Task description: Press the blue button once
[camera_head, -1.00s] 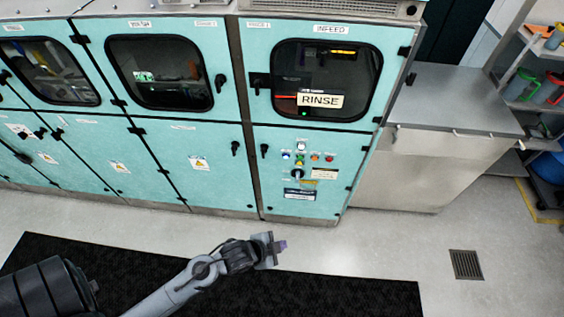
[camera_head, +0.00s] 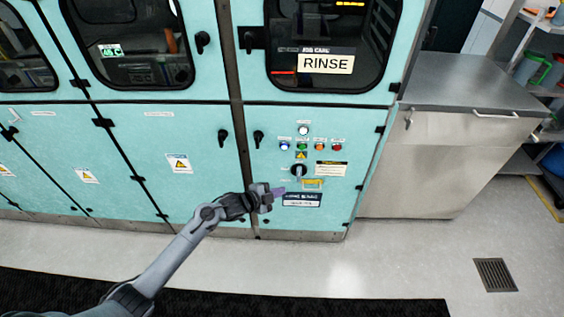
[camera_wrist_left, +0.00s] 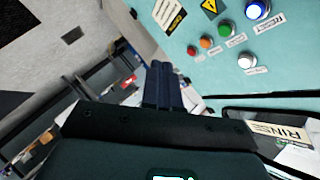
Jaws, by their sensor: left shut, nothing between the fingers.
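The blue button (camera_head: 284,146) is at the left end of a row of buttons on the teal cabinet panel. My left gripper (camera_head: 279,190) is below the button row, in front of the lower panel, apart from the blue button in the picture. Its fingers, also in the left wrist view (camera_wrist_left: 163,84), are together and hold nothing. My right gripper is not in view.
Beside the blue button are green (camera_head: 303,144), orange (camera_head: 319,146) and red (camera_head: 337,147) buttons, with a white one (camera_head: 303,130) above. A black rotary knob (camera_head: 298,171) sits below. A steel cabinet (camera_head: 425,165) stands to the right.

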